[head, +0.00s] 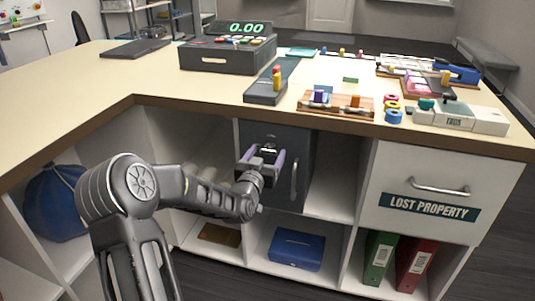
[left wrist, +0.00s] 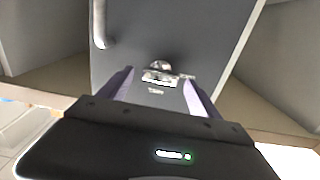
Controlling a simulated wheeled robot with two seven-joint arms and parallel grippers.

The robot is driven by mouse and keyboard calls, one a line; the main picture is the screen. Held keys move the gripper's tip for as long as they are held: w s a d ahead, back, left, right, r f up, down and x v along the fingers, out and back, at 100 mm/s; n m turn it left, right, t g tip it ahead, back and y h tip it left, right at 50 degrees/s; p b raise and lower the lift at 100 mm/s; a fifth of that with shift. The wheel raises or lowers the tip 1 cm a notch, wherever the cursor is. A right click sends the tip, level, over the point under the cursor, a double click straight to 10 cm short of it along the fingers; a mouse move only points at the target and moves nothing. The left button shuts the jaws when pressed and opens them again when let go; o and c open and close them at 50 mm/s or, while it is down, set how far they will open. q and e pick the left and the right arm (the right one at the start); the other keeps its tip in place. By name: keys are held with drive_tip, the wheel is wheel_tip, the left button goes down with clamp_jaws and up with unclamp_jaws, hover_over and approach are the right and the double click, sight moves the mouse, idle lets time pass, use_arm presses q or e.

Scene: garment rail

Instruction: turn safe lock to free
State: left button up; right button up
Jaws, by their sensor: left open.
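The dark grey safe (head: 282,197) sits in a compartment under the counter, its door shut, with a vertical bar handle (head: 294,178). In the left wrist view the safe door (left wrist: 205,35) fills the upper middle, with its handle (left wrist: 99,22) at upper left. A small silver lock knob (left wrist: 160,67) with a plate and a small label under it is on the door. My left gripper (head: 263,155) is open in front of the door. Its purple fingers (left wrist: 158,82) stand on either side of the lock, apparently not gripping it. My right gripper is out of view.
The counter edge (head: 200,113) overhangs just above my left gripper. A blue box (head: 296,249) lies in the shelf below the safe. A white drawer (head: 425,185) marked LOST PROPERTY is to the right. A till (head: 228,55) and several small items stand on the counter.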

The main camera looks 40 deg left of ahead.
use_arm(q)
drive_tip(key=shift+w+a, duration=0.1)
drive_tip(key=shift+w, duration=0.3)
drive_tip(key=shift+c, duration=0.4)
drive_tip(key=c, duration=1.3)
